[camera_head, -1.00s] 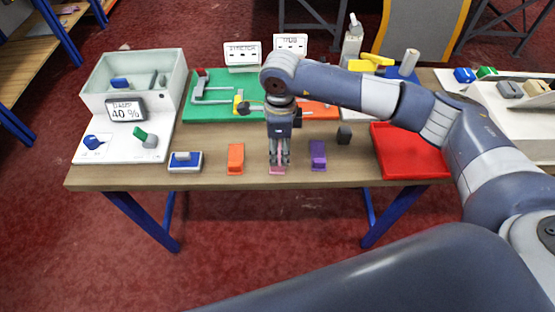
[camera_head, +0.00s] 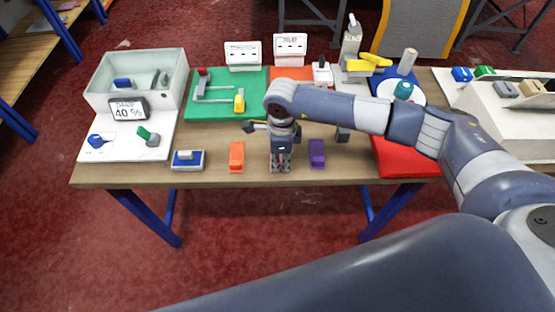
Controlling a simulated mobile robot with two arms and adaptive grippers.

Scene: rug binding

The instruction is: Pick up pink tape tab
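The pink tape tab (camera_head: 280,169) lies near the table's front edge, mostly hidden by my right gripper (camera_head: 280,167). That gripper points straight down over it, with its fingers low on either side of the tab. Whether the fingers press on the tab cannot be made out. An orange tab (camera_head: 237,157) lies to the left of the gripper and a purple tab (camera_head: 317,154) to the right, both apart from it. My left gripper is not in view.
A blue-and-white block (camera_head: 188,160) lies further left. A green board (camera_head: 216,108) with a yellow piece is behind. A red tray (camera_head: 405,160) lies right, partly under my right arm. A pale bin (camera_head: 104,101) stands back left. The front table strip between tabs is bare.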

